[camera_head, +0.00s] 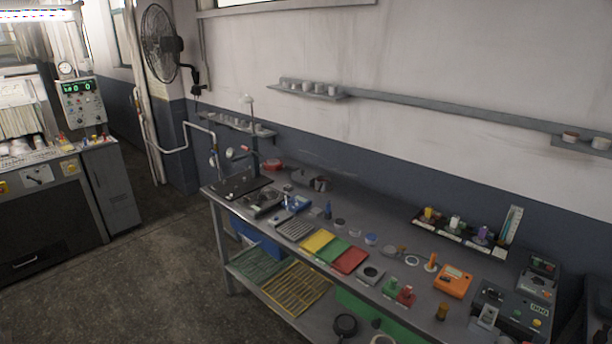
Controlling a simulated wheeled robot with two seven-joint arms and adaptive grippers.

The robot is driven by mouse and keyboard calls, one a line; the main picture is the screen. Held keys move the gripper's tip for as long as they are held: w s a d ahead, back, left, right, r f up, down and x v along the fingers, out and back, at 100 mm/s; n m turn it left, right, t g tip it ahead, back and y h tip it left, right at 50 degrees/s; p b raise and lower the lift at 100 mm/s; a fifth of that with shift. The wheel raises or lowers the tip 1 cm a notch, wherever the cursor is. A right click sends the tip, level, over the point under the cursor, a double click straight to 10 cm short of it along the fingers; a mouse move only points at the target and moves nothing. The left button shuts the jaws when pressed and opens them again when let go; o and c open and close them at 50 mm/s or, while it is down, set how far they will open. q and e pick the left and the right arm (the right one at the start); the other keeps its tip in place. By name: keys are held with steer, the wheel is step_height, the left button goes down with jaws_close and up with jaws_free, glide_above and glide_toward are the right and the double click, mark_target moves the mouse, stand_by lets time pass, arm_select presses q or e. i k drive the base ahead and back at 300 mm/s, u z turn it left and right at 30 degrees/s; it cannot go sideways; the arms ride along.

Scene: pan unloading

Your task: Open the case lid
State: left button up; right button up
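Neither of my grippers is in the head view. No case with a lid can be made out for certain. An orange box-shaped item (453,281) sits on the right part of the long grey workbench (385,236). A dark panel-like unit (508,310) with small knobs and a display lies at the bench's right end. I cannot tell whether either of them is the case.
Yellow (316,241), green (332,250) and red (349,261) flat pieces lie mid-bench. A black tray (462,238) of small bottles stands at the back. A grey machine (45,220) stands far left. Open floor (150,285) lies left of the bench.

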mark_target(303, 174)
steer(key=u, duration=1.35)
steer(key=i, duration=2.7)
steer(key=z, duration=2.95)
